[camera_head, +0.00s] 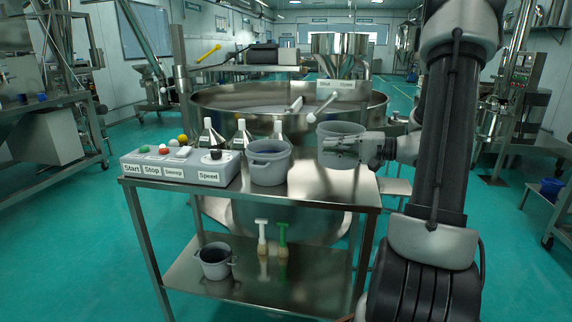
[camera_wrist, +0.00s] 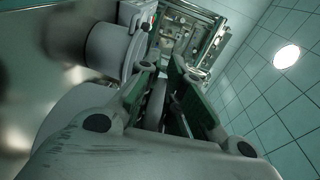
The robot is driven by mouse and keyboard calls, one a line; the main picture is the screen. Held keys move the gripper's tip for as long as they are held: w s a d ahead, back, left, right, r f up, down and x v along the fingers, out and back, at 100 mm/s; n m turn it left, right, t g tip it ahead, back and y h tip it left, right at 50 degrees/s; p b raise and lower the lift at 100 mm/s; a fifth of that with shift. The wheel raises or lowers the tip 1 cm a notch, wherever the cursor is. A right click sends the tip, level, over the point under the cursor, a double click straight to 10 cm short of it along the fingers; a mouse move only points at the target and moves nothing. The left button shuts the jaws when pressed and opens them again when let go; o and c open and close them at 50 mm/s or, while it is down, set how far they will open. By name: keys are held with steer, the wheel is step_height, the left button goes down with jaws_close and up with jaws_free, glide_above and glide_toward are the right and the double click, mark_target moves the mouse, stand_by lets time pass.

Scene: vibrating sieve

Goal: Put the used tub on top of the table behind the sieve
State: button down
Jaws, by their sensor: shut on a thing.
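My gripper (camera_head: 340,146) is shut on a grey tub (camera_head: 341,129), held at its near side above the right part of the front table. In the wrist view my gripper (camera_wrist: 170,82) has its fingers closed around a thin grey part, with a pale rounded surface at lower left. A second grey tub (camera_head: 270,165) stands on the front table; it also shows in the wrist view (camera_wrist: 108,49). The round steel sieve (camera_head: 222,100) is beyond the front table. Behind it is a steel table (camera_head: 285,70). I cannot tell which tub is the used one.
A hopper (camera_head: 340,55) rises at the sieve's back.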

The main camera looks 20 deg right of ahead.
step_height(320, 180, down, 8)
steer(key=shift+f, duration=0.1)
steer(key=c, duration=1.5)
jaws_free()
steer(key=shift+c, duration=0.2)
steer(key=shift+s, duration=0.1)
steer(key=v, duration=1.1)
steer(key=s+a+r+n+g+h, duration=0.1)
steer(key=s+a+r+n+g, duration=0.1)
steer(key=s+a+g, duration=0.3)
steer(key=s+a+r+n+g+h, duration=0.15)
steer(key=a+g, duration=0.25)
steer(key=a, duration=0.4)
steer(key=s+r+n+t+h, duration=0.1)
steer(key=s+r+n+h, duration=0.3)
steer(key=s+h, duration=0.5)
steer(key=shift+s+a+r+t+h, duration=0.15)
steer(key=shift+a+r+t+h, duration=0.4)
steer(key=shift+r, duration=0.85)
